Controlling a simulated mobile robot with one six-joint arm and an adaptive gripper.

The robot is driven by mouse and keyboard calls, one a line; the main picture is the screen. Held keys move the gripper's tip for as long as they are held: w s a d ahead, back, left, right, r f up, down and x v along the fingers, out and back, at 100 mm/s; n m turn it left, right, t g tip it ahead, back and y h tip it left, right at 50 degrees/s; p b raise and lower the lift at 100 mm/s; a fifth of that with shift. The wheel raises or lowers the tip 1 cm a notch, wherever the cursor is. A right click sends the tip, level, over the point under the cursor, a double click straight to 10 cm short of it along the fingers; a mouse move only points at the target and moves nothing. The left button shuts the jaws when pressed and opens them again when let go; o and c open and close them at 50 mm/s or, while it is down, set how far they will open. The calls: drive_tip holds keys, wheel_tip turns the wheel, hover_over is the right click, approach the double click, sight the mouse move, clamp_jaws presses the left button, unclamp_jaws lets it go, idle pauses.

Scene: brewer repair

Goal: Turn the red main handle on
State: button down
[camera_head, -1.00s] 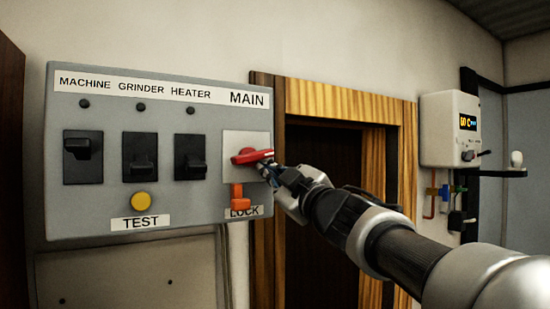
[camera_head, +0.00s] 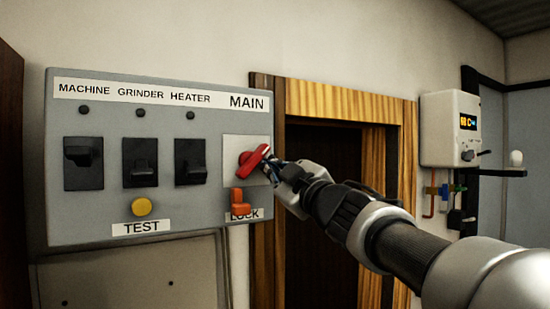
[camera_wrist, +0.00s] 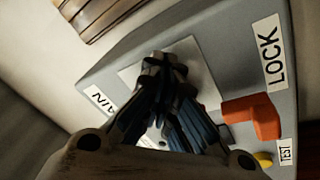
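The red main handle (camera_head: 252,160) sits on a pale square plate (camera_head: 233,147) under the MAIN label, at the right of the grey switch panel (camera_head: 225,100). It is tilted, its right end raised. My gripper (camera_head: 268,166) is at the handle's right end and appears to touch it. In the wrist view my gripper's fingertips (camera_wrist: 165,68) are close together over the plate and hide the handle, so I cannot see whether they grip it. The orange lock piece (camera_head: 239,201) is below the handle, by the LOCK label; it also shows in the wrist view (camera_wrist: 250,118).
Three black switches, machine (camera_head: 83,163), grinder (camera_head: 140,159) and heater (camera_head: 190,161), are left of the handle. A yellow test button (camera_head: 144,207) is below them. A wooden door frame (camera_head: 345,100) and a white wall box (camera_head: 450,128) are to the right.

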drive_tip(key=shift+r+p, duration=0.55)
drive_tip(key=shift+r, duration=0.1)
drive_tip(key=s+d+p, duration=0.1)
drive_tip(key=s+d, duration=0.5)
drive_tip(key=d, duration=0.2)
drive_tip(key=shift+s+r+p, duration=0.2)
drive_tip(key=shift+s+p, duration=0.15)
idle(1.1)
drive_tip(key=shift+w, duration=0.1)
